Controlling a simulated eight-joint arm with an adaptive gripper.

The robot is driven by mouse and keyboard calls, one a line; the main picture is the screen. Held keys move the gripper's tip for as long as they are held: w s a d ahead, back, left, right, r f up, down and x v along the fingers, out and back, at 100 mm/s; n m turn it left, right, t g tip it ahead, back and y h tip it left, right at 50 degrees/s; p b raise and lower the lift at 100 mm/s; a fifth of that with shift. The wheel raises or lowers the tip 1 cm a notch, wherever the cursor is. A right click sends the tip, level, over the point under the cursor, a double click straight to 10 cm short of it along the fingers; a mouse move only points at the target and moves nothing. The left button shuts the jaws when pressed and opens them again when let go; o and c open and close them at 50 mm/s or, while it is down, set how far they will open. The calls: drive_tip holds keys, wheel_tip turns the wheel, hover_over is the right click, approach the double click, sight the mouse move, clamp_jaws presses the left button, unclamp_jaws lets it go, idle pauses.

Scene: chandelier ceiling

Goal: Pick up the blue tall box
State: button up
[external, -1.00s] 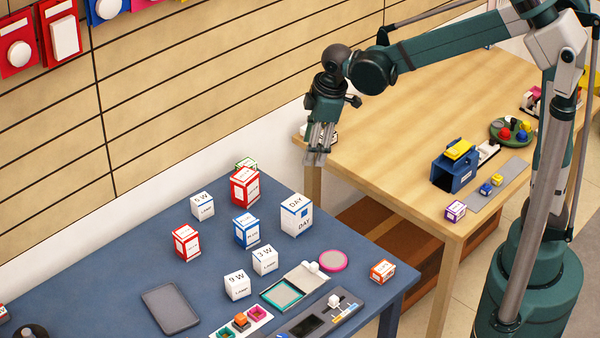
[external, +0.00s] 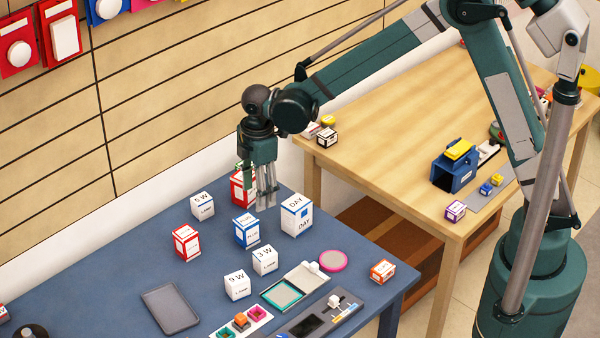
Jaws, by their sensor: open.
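The blue tall box (external: 246,231) stands upright on the blue table, with a white label band on its sides. My gripper (external: 266,200) points down with its fingers open and empty. In the picture it is just above and to the right of the blue box, in front of a taller red box (external: 240,190) that it partly covers. The gripper looks apart from the blue box; its exact height above the table is hard to tell.
Close around the blue box stand a large white DAY box (external: 296,215), a red box (external: 186,243) and white boxes (external: 265,260), (external: 203,206). A grey tray (external: 170,308) lies in front. A wooden table (external: 400,140) stands behind to the right.

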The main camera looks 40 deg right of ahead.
sight(246, 219)
drive_tip(key=shift+n+g, duration=0.3)
drive_tip(key=shift+n, duration=0.3)
drive_tip(key=a+f, duration=0.3)
drive_tip(key=shift+w+a+f+p, duration=0.25)
drive_tip(key=shift+a+f+p, duration=0.05)
drive_tip(key=shift+a, duration=0.1)
drive_tip(key=shift+f, duration=0.1)
drive_tip(key=shift+f, duration=1.2)
drive_tip(key=shift+a+f, duration=0.15)
drive_tip(key=shift+f, duration=2.45)
drive_tip(key=c, duration=1)
